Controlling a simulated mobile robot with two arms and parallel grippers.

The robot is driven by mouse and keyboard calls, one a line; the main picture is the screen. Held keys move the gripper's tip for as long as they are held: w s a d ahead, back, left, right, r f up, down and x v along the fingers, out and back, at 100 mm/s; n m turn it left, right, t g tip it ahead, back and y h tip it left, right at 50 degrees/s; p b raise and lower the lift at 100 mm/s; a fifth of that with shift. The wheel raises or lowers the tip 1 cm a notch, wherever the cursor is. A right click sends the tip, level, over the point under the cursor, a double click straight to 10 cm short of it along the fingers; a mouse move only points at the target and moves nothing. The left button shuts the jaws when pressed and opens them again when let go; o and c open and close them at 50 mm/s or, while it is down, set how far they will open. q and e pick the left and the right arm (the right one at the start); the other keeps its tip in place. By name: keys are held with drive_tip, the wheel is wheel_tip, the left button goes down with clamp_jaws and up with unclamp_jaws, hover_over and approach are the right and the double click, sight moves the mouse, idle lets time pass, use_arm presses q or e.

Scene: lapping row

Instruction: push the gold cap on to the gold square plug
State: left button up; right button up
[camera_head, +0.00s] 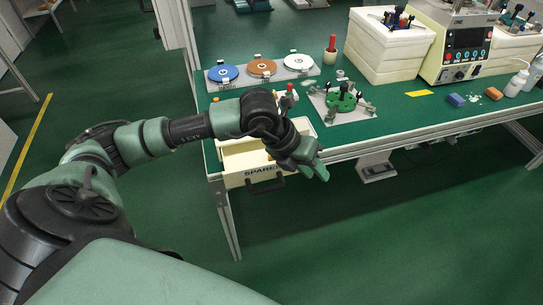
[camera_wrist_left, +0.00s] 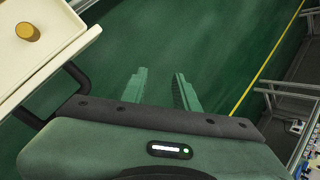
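My left gripper (camera_head: 316,170) is in front of the workbench's near edge, beside the open drawer. In the left wrist view its two fingers (camera_wrist_left: 160,90) are apart with nothing between them, above the green floor. A small round gold piece (camera_wrist_left: 27,32), which looks like the gold cap, lies in the cream drawer (camera_wrist_left: 62,30) at the upper left of that view, apart from the fingers. In the head view my left arm hides part of the drawer (camera_head: 238,163). I cannot make out the gold square plug. My right gripper is not in view.
The drawer's dark handle (camera_head: 266,186) sticks out near my gripper. Floor in front is clear.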

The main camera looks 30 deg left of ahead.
use_arm(q)
drive_tip(key=w+a+y, duration=0.1)
drive_tip(key=a+y, duration=0.1)
drive_tip(key=a, duration=0.2)
drive_tip(key=w+a+f+n+y+b, duration=0.1)
drive_tip(key=a+y, duration=0.1)
drive_tip(key=a, duration=0.3)
drive_tip(key=a+y, duration=0.2)
drive_tip(key=a, duration=0.3)
drive_tip(key=shift+w+a+f+n, duration=0.25)
drive_tip(key=shift+w+f+n, duration=0.15)
drive_tip(key=x, duration=0.1)
drive_tip(key=b+x, duration=0.1)
drive_tip(key=x, duration=0.1)
drive_tip(key=s+b+x, duration=0.1)
drive_tip(key=x, duration=0.1)
drive_tip(key=shift+f, duration=0.15)
drive_tip(key=shift+w+f+b, duration=0.15)
drive_tip(key=shift+w+b, duration=0.05)
drive_tip(key=shift+b, duration=0.1)
clamp_jaws()
